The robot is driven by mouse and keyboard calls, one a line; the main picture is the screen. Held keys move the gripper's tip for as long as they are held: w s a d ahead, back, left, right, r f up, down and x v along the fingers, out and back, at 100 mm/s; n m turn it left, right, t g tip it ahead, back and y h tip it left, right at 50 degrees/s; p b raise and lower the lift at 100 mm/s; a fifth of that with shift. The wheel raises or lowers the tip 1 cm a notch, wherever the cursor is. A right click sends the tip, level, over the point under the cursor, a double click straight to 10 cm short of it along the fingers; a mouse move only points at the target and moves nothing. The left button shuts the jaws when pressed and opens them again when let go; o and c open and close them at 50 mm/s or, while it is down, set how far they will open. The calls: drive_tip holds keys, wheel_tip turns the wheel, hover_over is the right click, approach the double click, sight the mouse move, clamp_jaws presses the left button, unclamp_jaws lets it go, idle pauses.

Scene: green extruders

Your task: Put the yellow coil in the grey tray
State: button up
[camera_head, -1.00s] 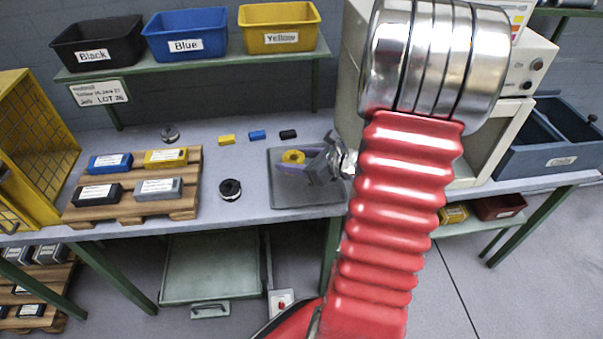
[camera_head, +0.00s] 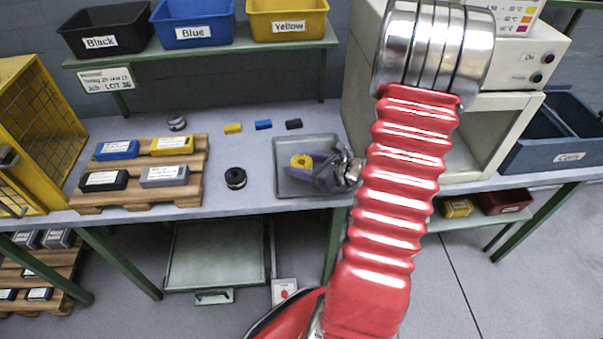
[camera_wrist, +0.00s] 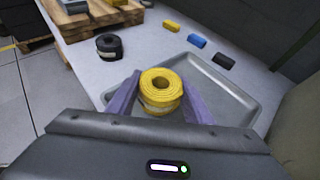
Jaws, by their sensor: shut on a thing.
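The yellow coil (camera_wrist: 161,90) stands upright between the two purple fingers of my gripper (camera_wrist: 160,97) in the wrist view. My gripper is shut on it. In the head view the coil (camera_head: 301,161) shows at the left end of my gripper (camera_head: 303,168), over the grey tray (camera_head: 282,187). The tray also shows in the wrist view (camera_wrist: 222,77), around and behind the coil. I cannot tell whether the coil touches the tray floor. My gripper hides part of the tray's right side.
A black coil (camera_head: 235,178) stands left of the tray, and a grey coil (camera_head: 177,123) farther back. Small yellow, blue and black blocks (camera_head: 263,125) lie behind the tray. A wooden pallet (camera_head: 190,190) with labelled boxes is at left. A pale machine (camera_head: 510,105) stands at right.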

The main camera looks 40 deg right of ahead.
sight(304, 182)
drive_tip(key=shift+f, duration=2.05)
drive_tip(key=shift+f, duration=0.15)
drive_tip(key=o, duration=1.1)
drive_tip(key=shift+s+d+r, duration=0.15)
drive_tip(key=shift+s+r, duration=0.2)
drive_tip(key=shift+s, duration=0.1)
drive_tip(key=v, duration=1.1)
